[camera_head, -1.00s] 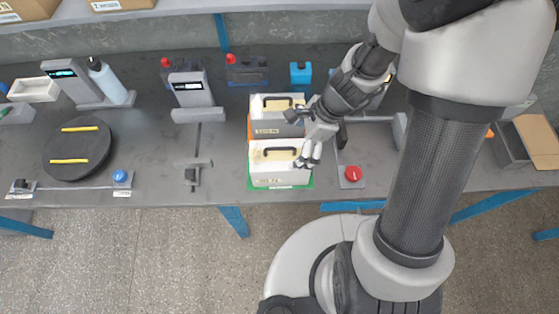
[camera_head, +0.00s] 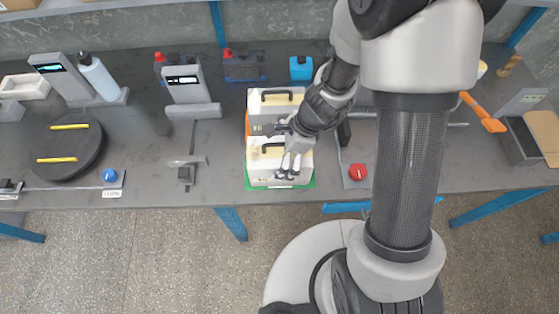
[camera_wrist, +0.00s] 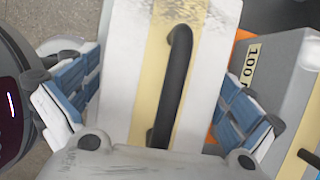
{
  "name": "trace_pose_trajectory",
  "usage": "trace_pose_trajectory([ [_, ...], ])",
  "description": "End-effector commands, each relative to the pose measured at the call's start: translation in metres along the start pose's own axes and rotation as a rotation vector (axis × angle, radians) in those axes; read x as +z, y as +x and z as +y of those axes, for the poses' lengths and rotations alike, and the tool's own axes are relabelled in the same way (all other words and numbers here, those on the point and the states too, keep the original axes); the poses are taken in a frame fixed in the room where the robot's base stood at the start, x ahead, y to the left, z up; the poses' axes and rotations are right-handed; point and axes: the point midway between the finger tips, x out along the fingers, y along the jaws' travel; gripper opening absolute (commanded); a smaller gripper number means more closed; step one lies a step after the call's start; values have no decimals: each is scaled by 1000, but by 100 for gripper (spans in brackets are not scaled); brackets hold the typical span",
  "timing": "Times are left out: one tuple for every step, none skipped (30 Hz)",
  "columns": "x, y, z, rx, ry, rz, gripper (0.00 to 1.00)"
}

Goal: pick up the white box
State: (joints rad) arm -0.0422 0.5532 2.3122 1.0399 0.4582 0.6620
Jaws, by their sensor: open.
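The white box (camera_head: 264,172), with a cream band and a black handle, sits on a green mat (camera_head: 249,186) near the table's front edge. My gripper (camera_head: 281,153) is over this box. In the wrist view, the white box (camera_wrist: 128,62) and its upright-running black handle (camera_wrist: 172,85) lie between the spread blue finger pads of my gripper (camera_wrist: 157,98). The fingers are open on both sides of the box, and I cannot tell whether they touch it. My gripper and arm hide part of the box in the head view.
A similar box (camera_head: 263,106) with a grey side stands right behind on an orange mat; its side (camera_wrist: 268,62) is close to my right fingers in the wrist view. A red button (camera_head: 357,172) is to the right, a small grey clamp-like fixture (camera_head: 186,170) to the left.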

Motion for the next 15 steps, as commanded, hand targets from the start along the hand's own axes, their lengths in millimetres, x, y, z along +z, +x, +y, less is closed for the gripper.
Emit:
trace_pose_trajectory([
  [0,0,0,0,0,0,100],
  [0,-1,0,0,0,0,99],
  [0,-1,0,0,0,0,96],
  [0,-1,0,0,0,0,94],
  [0,-1,0,0,0,0,92],
  [0,-1,0,0,0,0,89],
  [0,-1,0,0,0,0,87],
  [0,-1,0,0,0,0,85],
  [0,-1,0,0,0,0,83],
  [0,-1,0,0,0,0,81],
  [0,-1,0,0,0,0,79],
  [0,-1,0,0,0,0,76],
  [0,-1,0,0,0,0,74],
  [0,-1,0,0,0,0,72],
  [0,-1,0,0,0,0,69],
])
